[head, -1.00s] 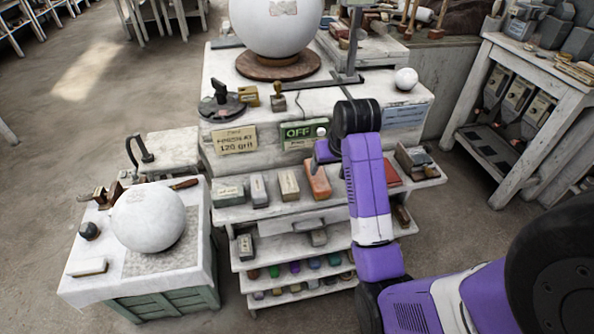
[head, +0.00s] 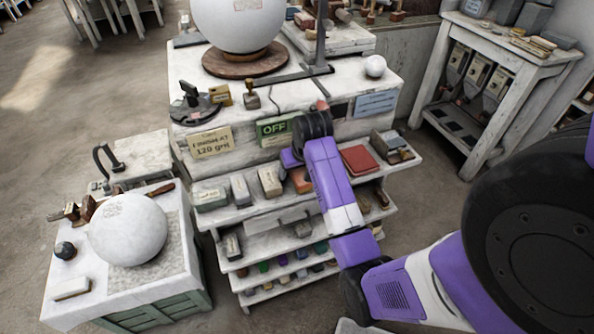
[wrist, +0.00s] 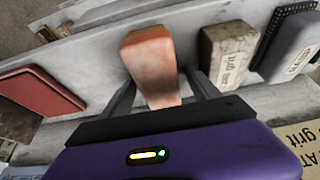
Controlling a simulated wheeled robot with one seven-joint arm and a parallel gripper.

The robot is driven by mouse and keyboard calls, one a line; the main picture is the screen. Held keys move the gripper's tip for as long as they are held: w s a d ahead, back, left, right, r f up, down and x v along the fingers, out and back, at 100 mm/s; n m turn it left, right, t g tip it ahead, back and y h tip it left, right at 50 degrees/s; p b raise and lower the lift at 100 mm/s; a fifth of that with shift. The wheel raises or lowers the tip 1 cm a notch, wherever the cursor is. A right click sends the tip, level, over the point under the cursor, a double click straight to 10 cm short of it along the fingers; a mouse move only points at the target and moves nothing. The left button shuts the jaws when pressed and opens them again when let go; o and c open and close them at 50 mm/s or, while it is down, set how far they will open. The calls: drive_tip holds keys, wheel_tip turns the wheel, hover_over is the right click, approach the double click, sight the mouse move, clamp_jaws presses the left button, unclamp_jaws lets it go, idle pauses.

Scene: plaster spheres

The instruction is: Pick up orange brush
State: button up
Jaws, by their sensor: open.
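The orange brush (head: 301,180), a block-like piece with a paler lower part, lies on the upper ledge of the white workbench (head: 207,219). In the head view my arm and gripper (head: 292,160) hide part of it. In the wrist view the orange brush (wrist: 148,55) shows between the two grey fingers of my gripper (wrist: 163,88). The fingers are open, one on each side of it, with a visible gap on the right. I cannot tell how far down they reach or whether the left finger touches it.
A beige grit block (wrist: 228,55) stands close beside the right finger in the wrist view. A red block (wrist: 38,90) lies at left, with free ledge between. Above the ledge is the bench front with a green OFF sign (head: 275,130). A white sphere (head: 128,230) stands on the side table.

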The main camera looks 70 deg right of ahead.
clamp_jaws()
drive_tip(key=shift+r, duration=0.15)
idle(0.4)
drive_tip(key=shift+s+a+r+b, duration=0.1)
drive_tip(key=shift+a+r+b, duration=0.1)
drive_tip(key=shift+b, duration=0.3)
wheel_tip(320, 180, up, 6)
drive_tip(key=shift+r+b, duration=0.25)
drive_tip(key=shift+b, duration=0.35)
drive_tip(key=s+a+p, duration=0.1)
drive_tip(key=s+a, duration=1.1)
drive_tip(key=a, duration=0.2)
drive_tip(key=shift+s+a+p, duration=0.35)
drive_tip(key=shift+s+a, duration=0.05)
